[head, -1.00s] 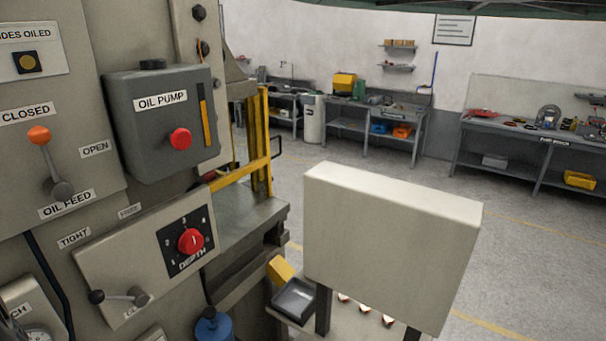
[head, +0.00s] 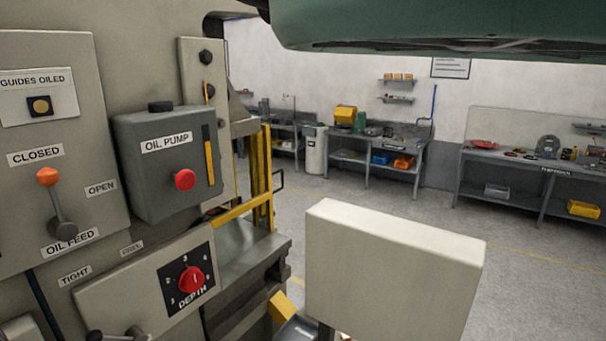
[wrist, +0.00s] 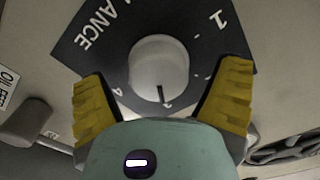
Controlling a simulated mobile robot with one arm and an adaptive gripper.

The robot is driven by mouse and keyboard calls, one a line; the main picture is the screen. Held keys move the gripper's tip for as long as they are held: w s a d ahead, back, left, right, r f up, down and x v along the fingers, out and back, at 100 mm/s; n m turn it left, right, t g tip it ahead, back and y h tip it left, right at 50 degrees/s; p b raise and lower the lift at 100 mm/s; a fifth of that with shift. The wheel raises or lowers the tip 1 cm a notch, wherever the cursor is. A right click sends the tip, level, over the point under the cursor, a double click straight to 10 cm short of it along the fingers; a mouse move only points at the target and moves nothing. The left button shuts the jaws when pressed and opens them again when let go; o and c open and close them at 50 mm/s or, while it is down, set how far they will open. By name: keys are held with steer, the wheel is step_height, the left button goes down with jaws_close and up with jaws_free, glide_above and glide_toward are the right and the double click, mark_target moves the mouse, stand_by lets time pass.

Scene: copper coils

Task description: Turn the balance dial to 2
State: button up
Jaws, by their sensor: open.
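The balance dial (wrist: 160,70) is a round white knob on a dark plate with white lettering, partly readable as "ANCE", in the wrist view. Its dark pointer mark is at the knob's lower edge in the picture. A "1" shows at the plate's upper right; other marks near the knob are small or partly covered. My gripper (wrist: 163,78) is open, with one yellow-padded finger on each side of the knob's lower part. I cannot tell whether either finger touches the knob. The balance dial and my gripper's fingers do not show in the head view.
The machine panel carries a red depth dial (head: 192,279), an oil pump box (head: 150,190) with a red button, and an orange-tipped oil feed lever (head: 56,205). A pale box-like panel (head: 390,275) stands front right. Workbenches (head: 375,160) line the back wall; open floor lies between.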

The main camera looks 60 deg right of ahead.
steer(key=shift+c, duration=0.3)
steer(key=c, duration=1.2)
steer(key=shift+f, duration=0.1)
steer(key=b, duration=0.3)
steer(key=shift+f, duration=0.2)
